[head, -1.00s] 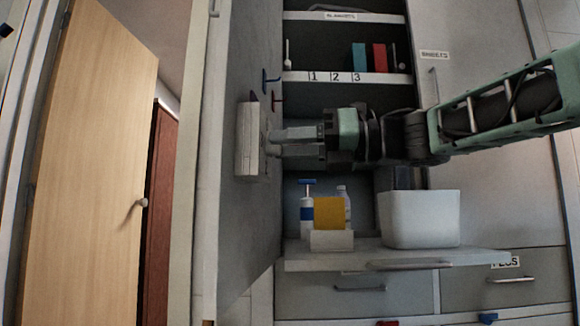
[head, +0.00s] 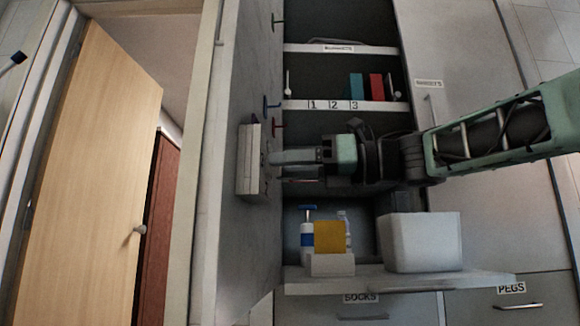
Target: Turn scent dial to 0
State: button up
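A pale box (head: 250,160) is mounted on the grey wall panel, its face turned to the right and seen nearly edge-on. No dial or number can be made out on it; the spot in front of its face is covered by my fingers. My gripper (head: 272,158) comes in level from the right, with its fingertips at the face of the box. One finger shows clearly and the other is mostly hidden, so the gap between them and any grip on a dial cannot be told.
Below are a pump bottle (head: 307,235), a yellow card (head: 329,237) and a white bin (head: 421,242) on a ledge (head: 360,283). Numbered shelves (head: 380,106) stand behind.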

jog(key=shift+o, duration=0.2)
jog(key=s+d+p, duration=0.1)
jog(key=d, duration=0.7)
jog(key=s+d+p, duration=0.2)
jog(key=d, duration=0.7)
jog(key=shift+s, duration=0.25)
